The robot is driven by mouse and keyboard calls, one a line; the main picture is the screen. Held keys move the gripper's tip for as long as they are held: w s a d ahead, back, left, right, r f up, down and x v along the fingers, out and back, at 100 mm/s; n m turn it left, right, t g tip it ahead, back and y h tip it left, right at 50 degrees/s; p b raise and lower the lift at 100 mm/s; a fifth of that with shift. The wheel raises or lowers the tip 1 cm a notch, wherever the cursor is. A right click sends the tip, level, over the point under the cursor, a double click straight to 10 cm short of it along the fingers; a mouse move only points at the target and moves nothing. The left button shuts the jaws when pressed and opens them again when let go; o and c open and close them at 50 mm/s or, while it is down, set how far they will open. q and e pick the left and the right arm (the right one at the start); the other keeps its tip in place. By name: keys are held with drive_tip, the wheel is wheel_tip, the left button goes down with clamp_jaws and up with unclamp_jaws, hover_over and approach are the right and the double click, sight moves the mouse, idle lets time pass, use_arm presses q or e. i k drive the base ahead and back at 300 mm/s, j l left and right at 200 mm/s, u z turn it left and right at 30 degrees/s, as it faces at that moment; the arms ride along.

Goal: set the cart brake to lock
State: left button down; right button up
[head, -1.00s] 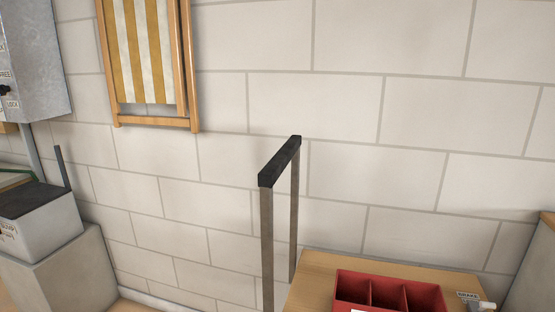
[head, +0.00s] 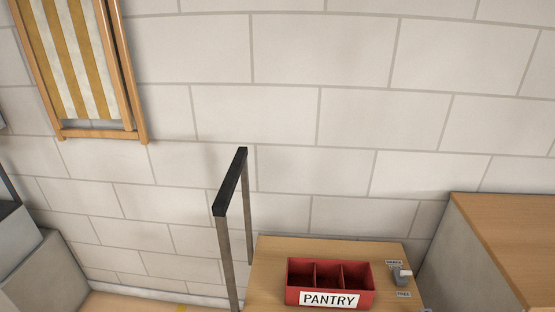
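The cart (head: 268,262) has a light wooden top and stands at the lower middle of the head view. Its push handle (head: 231,182), a dark bar on two metal posts, rises at its left end. The brake (head: 400,275) is a small grey lever with a pale tip at the right end of the top. One small label lies above it and one below, the lower seeming to read FREE. The pale tip points right; I cannot tell its setting for sure. Neither of my grippers is in view.
A red divided bin (head: 330,298) labelled PANTRY sits on the cart, left of the brake. A wooden-topped cabinet (head: 510,235) stands close at the right. A striped folded chair (head: 80,65) hangs on the block wall. Grey boxes (head: 35,270) stand at the lower left.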

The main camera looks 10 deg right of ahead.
sight(404, 273)
drive_tip(key=z, duration=1)
